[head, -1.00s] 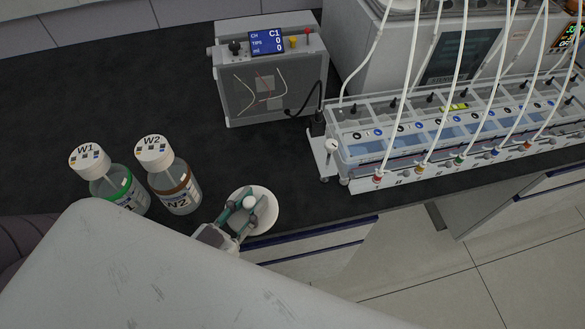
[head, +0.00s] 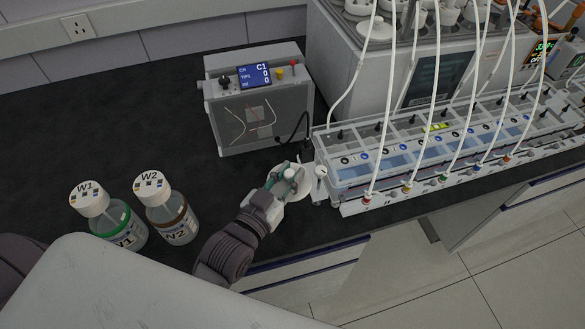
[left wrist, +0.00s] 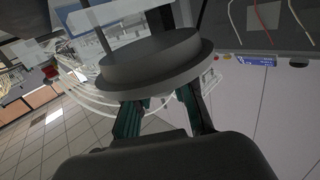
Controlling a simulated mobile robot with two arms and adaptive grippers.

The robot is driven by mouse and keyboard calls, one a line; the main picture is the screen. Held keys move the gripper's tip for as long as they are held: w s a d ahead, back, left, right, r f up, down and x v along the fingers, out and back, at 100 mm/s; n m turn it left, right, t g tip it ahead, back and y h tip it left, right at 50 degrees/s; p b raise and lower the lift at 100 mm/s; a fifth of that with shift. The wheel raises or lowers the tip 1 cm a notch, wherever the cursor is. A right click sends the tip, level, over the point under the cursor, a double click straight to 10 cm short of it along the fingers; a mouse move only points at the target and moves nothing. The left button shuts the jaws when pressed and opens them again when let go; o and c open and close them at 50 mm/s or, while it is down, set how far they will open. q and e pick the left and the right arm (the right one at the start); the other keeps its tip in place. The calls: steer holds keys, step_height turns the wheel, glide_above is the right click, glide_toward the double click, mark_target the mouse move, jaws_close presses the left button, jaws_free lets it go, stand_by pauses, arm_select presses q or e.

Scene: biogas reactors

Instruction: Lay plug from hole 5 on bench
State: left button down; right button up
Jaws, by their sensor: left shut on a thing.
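My left gripper (head: 286,180) is shut on a pale round plug (head: 304,184), with its green-grey fingers around the plug's narrow part. In the left wrist view the plug (left wrist: 150,62) shows as a broad grey stepped disc beyond the fingers (left wrist: 157,108). In the head view it is by the front right part of the black bench (head: 160,98), just left of the tube rack. I cannot tell whether it touches the bench. My right gripper is out of view.
A grey pump box (head: 258,105) stands behind my gripper. The tube rack (head: 400,160) with white hoses is close on the right, before the large reactor unit (head: 345,60). Bottles W1 (head: 118,222) and W2 (head: 170,215) stand left. Bench between bottles and pump is clear.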

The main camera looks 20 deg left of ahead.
arm_select(q)
steer(key=shift+x, duration=0.8)
steer(key=shift+a+f+p, duration=0.1)
steer(key=shift+f+p, duration=0.05)
steer(key=shift+p, duration=0.2)
steer(key=shift+f, duration=0.15)
steer(key=shift+s, duration=0.1)
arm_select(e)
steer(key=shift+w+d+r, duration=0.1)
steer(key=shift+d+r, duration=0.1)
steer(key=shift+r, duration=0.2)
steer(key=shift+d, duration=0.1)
arm_select(q)
steer(key=shift+f+b, duration=0.3)
steer(key=shift+f, duration=0.3)
steer(key=c, duration=1)
jaws_free()
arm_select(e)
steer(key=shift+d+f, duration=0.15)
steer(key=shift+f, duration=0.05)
arm_select(q)
steer(key=shift+r, duration=0.1)
